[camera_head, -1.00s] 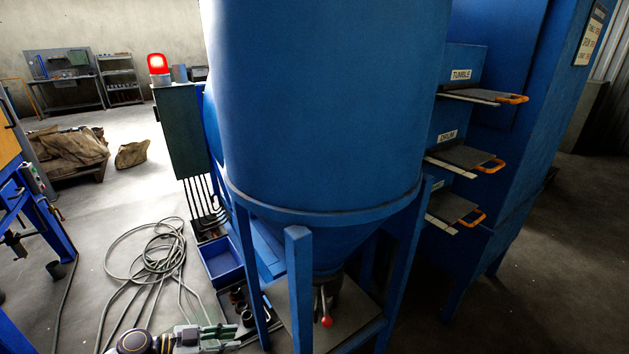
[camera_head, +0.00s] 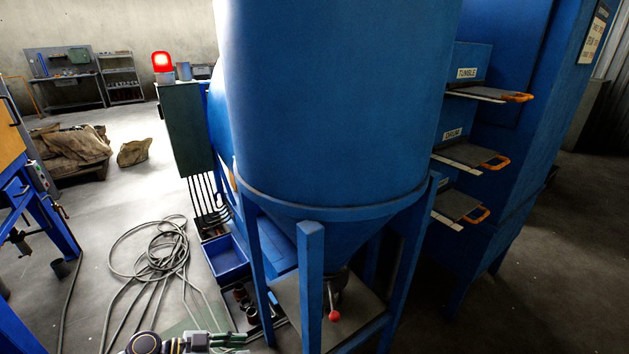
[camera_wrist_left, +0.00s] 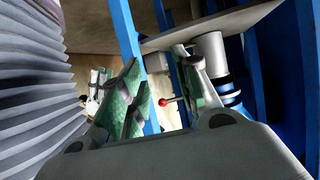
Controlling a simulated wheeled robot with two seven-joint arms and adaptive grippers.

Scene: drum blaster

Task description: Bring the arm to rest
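My left gripper (camera_head: 246,338) shows at the bottom edge of the head view, low in front of the blue hopper stand, with part of its arm cut off by the frame. In the left wrist view the left gripper (camera_wrist_left: 163,75) has its two green-padded fingers apart, with nothing held between them. A lever with a red knob (camera_head: 334,316) hangs under the hopper cone; the knob also shows beyond the fingers in the left wrist view (camera_wrist_left: 171,101). A small green and pale part behind the left finger may be my other gripper; its state is unclear.
The big blue hopper (camera_head: 335,100) stands on blue legs (camera_head: 310,290). A blue bin (camera_head: 226,258) and coiled hoses (camera_head: 150,255) lie on the floor to its left. Slide plates with orange handles (camera_head: 480,157) stick out at right.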

